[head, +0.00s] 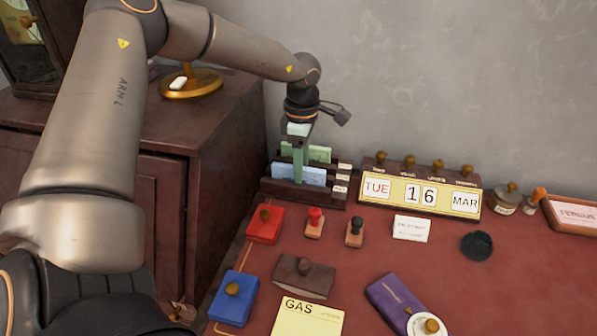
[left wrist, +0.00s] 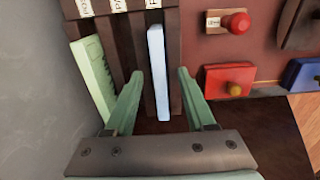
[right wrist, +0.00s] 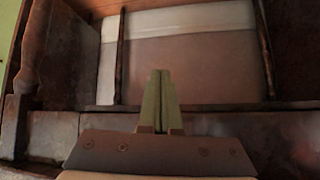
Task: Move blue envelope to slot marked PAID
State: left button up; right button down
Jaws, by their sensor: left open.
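The blue envelope (head: 298,175) stands upright at the front of a dark wooden slot rack (head: 285,192). In the left wrist view the blue envelope (left wrist: 158,80) lies between the open fingers of my left gripper (left wrist: 160,78), with a gap on each side. In the head view my left gripper (head: 298,165) points down over the rack, in front of a green envelope (head: 318,153) in the back slot. The rack's small white labels (head: 341,189) are too small to read surely. My right gripper (right wrist: 160,80) is shut and empty, away from the rack.
A calendar (head: 420,195) stands right of the rack. Red (head: 265,224) and blue (head: 234,298) boxes, stamps (head: 314,223) and a yellow GAS paper (head: 308,318) lie on the red desk top. A grey wall (head: 440,80) is behind. My right gripper faces dark wooden furniture (right wrist: 60,60).

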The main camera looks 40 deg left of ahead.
pick_arm(q)
grip_shut()
dwell(0.4)
